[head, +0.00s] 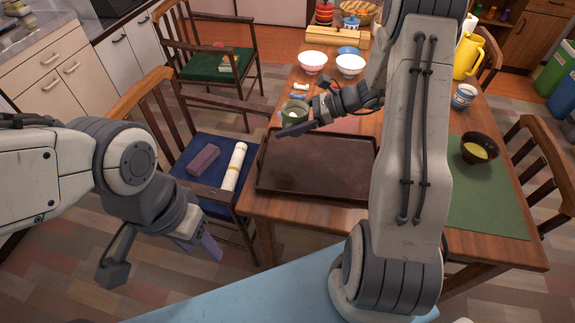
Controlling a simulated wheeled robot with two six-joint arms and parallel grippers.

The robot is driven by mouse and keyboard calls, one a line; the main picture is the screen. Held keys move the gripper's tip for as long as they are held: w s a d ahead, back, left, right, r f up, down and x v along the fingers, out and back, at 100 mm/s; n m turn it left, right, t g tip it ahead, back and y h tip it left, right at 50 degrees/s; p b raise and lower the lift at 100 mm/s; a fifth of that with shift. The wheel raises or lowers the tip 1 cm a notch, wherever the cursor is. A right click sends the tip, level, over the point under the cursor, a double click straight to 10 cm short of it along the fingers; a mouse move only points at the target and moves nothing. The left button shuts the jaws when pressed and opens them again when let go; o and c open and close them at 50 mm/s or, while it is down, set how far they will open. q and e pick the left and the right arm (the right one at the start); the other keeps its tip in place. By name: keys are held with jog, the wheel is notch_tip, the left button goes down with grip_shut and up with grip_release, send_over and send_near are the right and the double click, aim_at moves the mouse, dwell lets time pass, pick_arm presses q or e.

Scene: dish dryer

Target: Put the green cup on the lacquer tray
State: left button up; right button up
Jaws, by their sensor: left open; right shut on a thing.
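The green cup (294,112) is in my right gripper (292,122), which is shut on it. The cup looks upright, with something pale showing inside its rim. In the picture it overlaps the far left edge of the lacquer tray (312,178); I cannot tell how high it is held. The dark brown tray lies on the wooden table and its visible surface is bare. My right arm hides the tray's right end. My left gripper (160,260) is open and empty, low at the left, away from the table.
Bowls (313,62) and (350,66) stand behind the tray, with small rests (300,88) near the cup. A dark bowl (480,149) sits on a green mat (485,205) at right. A blue-cushioned chair (218,190) holds a box and a roll.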

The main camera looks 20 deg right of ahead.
jog(key=s+a+f, duration=0.2)
jog(key=a, duration=0.1)
jog(key=s+a+f, duration=0.2)
jog(key=s+a, duration=0.1)
jog(key=shift+s+f+b, duration=0.15)
jog(key=shift+f+b, duration=0.15)
jog(key=shift+f, duration=0.05)
jog(key=shift+s+f, duration=0.15)
jog(key=shift+f, duration=1.95)
jog(key=shift+b, duration=0.3)
jog(key=shift+f, duration=0.15)
jog(key=o, duration=1.4)
